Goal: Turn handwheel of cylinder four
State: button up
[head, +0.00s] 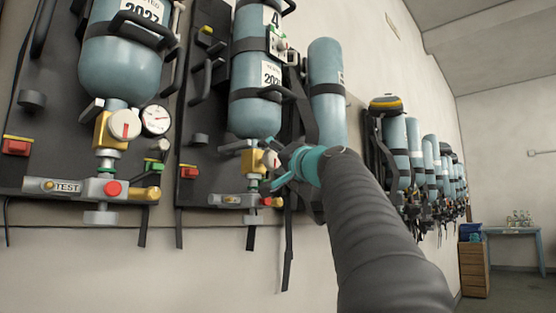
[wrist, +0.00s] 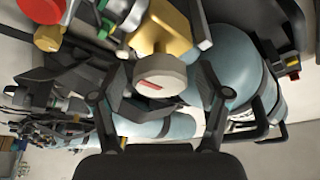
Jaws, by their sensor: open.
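Cylinder four (head: 257,70) is a blue-grey bottle with a "4" label, hanging upside down on a black backplate. Its handwheel (head: 271,158) is a small pale knob with a red mark, on the side of a brass valve body (head: 251,161). In the wrist view the handwheel (wrist: 160,76) faces me, below the brass body. My gripper (head: 268,166) is open, its teal fingers around the handwheel in the head view. In the wrist view its fingertips (wrist: 160,97) stand left and right of the handwheel with gaps visible. Contact is not visible.
A neighbouring set (head: 121,65) with a gauge (head: 155,119) and a "TEST" manifold (head: 66,187) hangs at left. Below cylinder four are another manifold (head: 226,200) and hanging straps. More sets (head: 416,150) line the wall at right. The floor at far right is partly clear.

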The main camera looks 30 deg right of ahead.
jog(key=v, duration=1.2)
jog(key=shift+w+a, duration=0.1)
jog(key=a+f+n+g+y, duration=0.1)
jog(key=a+f+n+y, duration=0.2)
jog(key=a, duration=0.7)
jog(key=a+f+n+g, duration=0.1)
jog(key=a+f+g, duration=0.2)
jog(key=f, duration=0.7)
jog(key=a+f+g, duration=0.3)
jog(key=a+f, duration=0.1)
jog(key=f, duration=0.6)
jog(key=s+f+n+g+h, duration=0.1)
jog(key=s+f, duration=0.4)
jog(key=f, duration=0.6)
jog(key=s+f+n+g+h, duration=0.2)
jog(key=s+f+g, duration=0.2)
jog(key=f, duration=0.7)
jog(key=s+f+n+g+h, duration=0.1)
jog(key=s+f+g, duration=0.2)
jog(key=s+f, duration=0.4)
notch_tip(320, 180, down, 5)
jog(key=shift+a+n, duration=0.4)
